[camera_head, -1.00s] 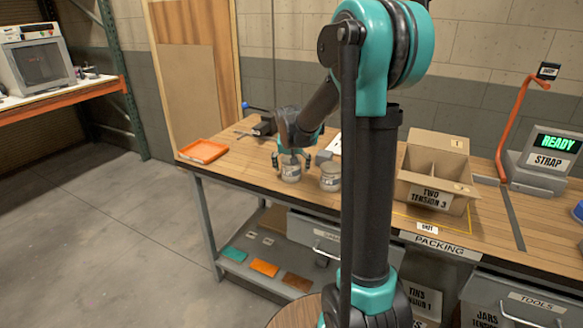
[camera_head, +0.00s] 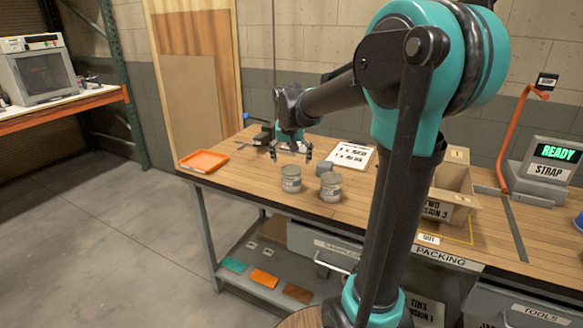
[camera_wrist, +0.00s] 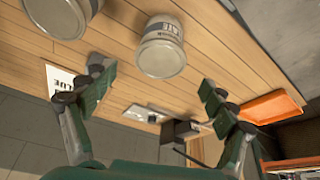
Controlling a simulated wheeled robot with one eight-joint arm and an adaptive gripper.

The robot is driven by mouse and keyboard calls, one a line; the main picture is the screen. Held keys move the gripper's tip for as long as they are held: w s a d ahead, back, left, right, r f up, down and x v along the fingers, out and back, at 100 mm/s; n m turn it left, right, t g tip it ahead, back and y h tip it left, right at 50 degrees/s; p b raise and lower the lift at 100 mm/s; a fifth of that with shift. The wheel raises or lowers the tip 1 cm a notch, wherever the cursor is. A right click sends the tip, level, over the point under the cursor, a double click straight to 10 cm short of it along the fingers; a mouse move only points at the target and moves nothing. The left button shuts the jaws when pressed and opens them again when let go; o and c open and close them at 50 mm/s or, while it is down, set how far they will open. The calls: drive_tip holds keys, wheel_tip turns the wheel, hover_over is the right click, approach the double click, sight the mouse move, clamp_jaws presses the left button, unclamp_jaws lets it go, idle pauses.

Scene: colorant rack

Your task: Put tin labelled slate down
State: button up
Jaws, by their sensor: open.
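The slate tin (camera_head: 291,180) is a grey tin with a pale label, standing upright on the wooden bench (camera_head: 240,175). In the wrist view the tin (camera_wrist: 162,50) shows part of its label, ending in "ATE", beyond my fingertips. My gripper (camera_head: 290,152) is open and empty, behind the tin in the head view and apart from it. The open fingers (camera_wrist: 155,88) show nothing between them in the wrist view. A second similar tin (camera_head: 330,187) stands just right of the slate tin; its label is too small to read.
An orange tray (camera_head: 204,161) lies at the bench's left end. A small grey block (camera_head: 324,168) and a printed sheet (camera_head: 351,156) lie behind the tins. A cardboard box (camera_head: 452,190) stands right, partly behind my arm. The bench left of the tins is clear.

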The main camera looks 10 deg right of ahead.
drive_tip(key=shift+s+r, duration=0.15)
drive_tip(key=shift+r, duration=0.25)
drive_tip(key=shift+s, duration=0.3)
drive_tip(key=s+d+f+n, duration=0.1)
drive_tip(key=s+d+f, duration=0.1)
drive_tip(key=s+f, duration=0.7)
drive_tip(key=s+d+f+n+y, duration=0.1)
drive_tip(key=s+d+f, duration=0.1)
drive_tip(key=s+f, duration=0.7)
drive_tip(key=s, duration=0.8)
drive_tip(key=shift+s+d+f+n, duration=0.15)
drive_tip(key=shift+s+d+n, duration=0.05)
drive_tip(key=shift+d+n, duration=0.2)
drive_tip(key=shift+o, duration=0.2)
